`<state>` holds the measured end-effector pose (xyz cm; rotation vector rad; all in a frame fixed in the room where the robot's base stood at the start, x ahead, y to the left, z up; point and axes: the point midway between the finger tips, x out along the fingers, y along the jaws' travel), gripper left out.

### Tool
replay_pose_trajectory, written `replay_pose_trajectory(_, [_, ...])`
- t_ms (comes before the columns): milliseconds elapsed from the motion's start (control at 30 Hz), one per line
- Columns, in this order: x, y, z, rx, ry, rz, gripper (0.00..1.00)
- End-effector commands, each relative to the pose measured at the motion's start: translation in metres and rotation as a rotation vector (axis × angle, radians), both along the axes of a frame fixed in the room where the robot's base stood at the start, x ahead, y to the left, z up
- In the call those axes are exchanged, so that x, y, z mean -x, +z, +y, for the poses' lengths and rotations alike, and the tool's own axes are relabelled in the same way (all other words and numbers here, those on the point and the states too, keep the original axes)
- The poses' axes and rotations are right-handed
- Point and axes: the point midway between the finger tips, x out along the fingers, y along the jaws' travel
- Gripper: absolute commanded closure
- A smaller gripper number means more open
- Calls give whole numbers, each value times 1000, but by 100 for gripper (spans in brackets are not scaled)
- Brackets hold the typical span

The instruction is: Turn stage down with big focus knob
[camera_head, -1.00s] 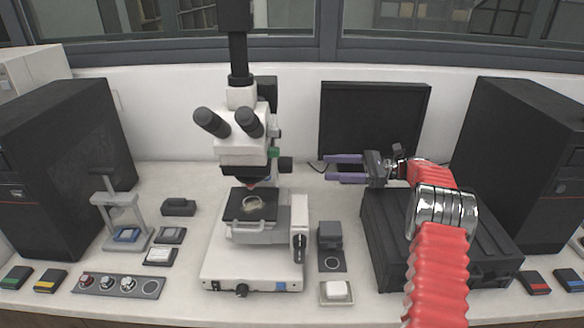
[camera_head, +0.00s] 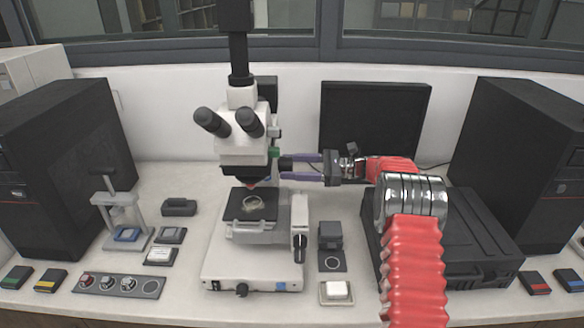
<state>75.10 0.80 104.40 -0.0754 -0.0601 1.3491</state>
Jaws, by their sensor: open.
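The white microscope (camera_head: 226,262) stands at the middle of the bench. Its flat stage (camera_head: 236,212) carries a small pale round sample (camera_head: 253,203). The black focus knob (camera_head: 286,165) sticks out on the right side of the upright, below a green part. My gripper (camera_head: 288,166) reaches in from the right with its two purple fingers apart, one above and one below the knob. The knob shows between the fingertips; I cannot tell whether they touch it. A second dark knob (camera_head: 300,242) sits low on the right side of the base.
A black case (camera_head: 480,240) lies under my arm at the right. A monitor (camera_head: 385,115) stands behind. A small dark block (camera_head: 330,235) and a white-topped tray (camera_head: 337,292) stand right of the base. A small press (camera_head: 122,215) stands at the left.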

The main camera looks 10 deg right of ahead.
Motion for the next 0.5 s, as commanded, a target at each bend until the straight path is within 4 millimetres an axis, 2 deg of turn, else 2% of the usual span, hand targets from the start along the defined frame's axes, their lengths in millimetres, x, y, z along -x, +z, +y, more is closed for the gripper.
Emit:
replay_pose_trajectory(333, [-1, 0, 3, 0, -1, 0, 42])
replay_pose_trajectory(500, [-1, 0, 3, 0, -1, 0, 53])
